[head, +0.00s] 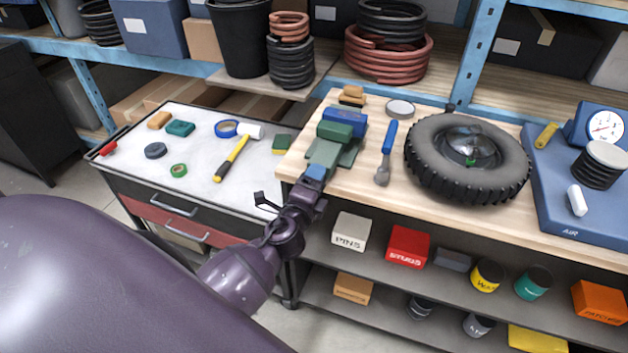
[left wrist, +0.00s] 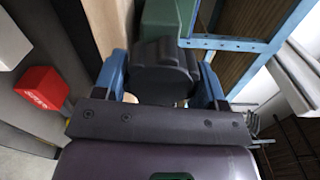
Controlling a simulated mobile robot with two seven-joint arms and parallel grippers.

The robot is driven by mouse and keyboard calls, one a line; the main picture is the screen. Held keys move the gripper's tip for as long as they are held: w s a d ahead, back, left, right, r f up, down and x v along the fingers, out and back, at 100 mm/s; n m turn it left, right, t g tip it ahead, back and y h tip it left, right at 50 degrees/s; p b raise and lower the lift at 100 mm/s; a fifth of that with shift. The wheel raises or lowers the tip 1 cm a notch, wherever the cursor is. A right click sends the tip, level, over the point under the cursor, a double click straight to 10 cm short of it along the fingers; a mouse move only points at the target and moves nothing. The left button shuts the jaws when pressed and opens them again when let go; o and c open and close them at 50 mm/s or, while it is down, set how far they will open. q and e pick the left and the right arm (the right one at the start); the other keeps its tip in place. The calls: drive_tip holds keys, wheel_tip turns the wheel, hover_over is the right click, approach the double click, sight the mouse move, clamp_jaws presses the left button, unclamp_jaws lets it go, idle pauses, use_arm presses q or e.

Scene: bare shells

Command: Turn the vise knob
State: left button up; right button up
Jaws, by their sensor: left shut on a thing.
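The green vise (head: 325,150) sits at the left front corner of the wooden bench top. My left gripper (head: 315,172) reaches it from the front, at the bench edge. In the left wrist view, the two blue fingers of my left gripper (left wrist: 160,82) stand on either side of a dark grey knob (left wrist: 163,55) and are shut on it. The green vise body (left wrist: 165,18) rises right behind the knob. In the head view the knob is hidden by the gripper. My right gripper is in neither view.
A grey-topped drawer cabinet (head: 205,185) with tape and tools stands at the left. On the bench, a blue-handled tool (head: 388,145) and a tire (head: 430,160) lie right of the vise. A red box (head: 408,247) is on the shelf below; it also shows in the left wrist view (left wrist: 42,88).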

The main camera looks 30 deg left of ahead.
use_arm(q)
drive_tip(key=shift+m, duration=0.3)
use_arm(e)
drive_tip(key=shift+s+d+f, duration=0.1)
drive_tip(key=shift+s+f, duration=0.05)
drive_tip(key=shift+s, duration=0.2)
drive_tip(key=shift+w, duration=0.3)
use_arm(q)
drive_tip(key=o, duration=0.9)
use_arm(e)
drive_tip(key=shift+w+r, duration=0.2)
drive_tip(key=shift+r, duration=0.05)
use_arm(q)
drive_tip(key=b+v, duration=0.2)
drive_tip(key=v, duration=0.8)
drive_tip(key=shift+s, duration=0.4)
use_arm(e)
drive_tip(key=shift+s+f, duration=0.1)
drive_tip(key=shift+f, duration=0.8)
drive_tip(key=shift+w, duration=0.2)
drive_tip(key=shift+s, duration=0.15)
